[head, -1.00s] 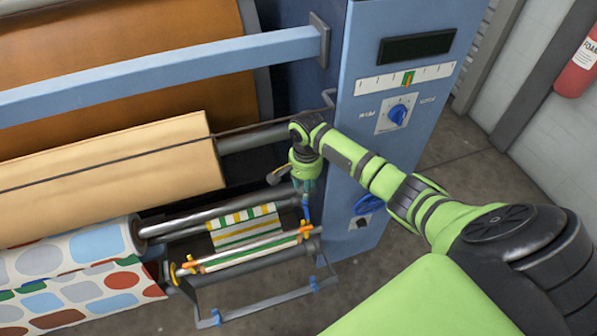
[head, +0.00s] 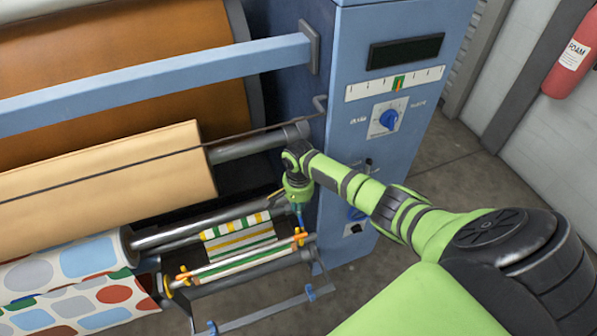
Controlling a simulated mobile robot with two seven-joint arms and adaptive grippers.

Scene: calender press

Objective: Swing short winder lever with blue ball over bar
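The winder section (head: 240,240) is at lower centre, with striped green, yellow and white cloth. A thin bright bar (head: 240,264) with orange pieces at its ends crosses in front of the cloth. My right gripper (head: 299,211) points down at the bar's right end, close to the side of the blue cabinet. A small blue part shows at its fingertips; I cannot tell whether it is the lever's ball or whether the fingers touch it. The gripper is small and partly hidden, so its opening is unclear. The short lever cannot be made out clearly. My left gripper is not in view.
The blue cabinet (head: 345,150) with dials stands right behind the gripper. A low frame (head: 265,313) with blue clips sticks out in front of the winder. Patterned fabric rolls (head: 70,262) are at left. A fire extinguisher (head: 572,52) hangs on the right wall.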

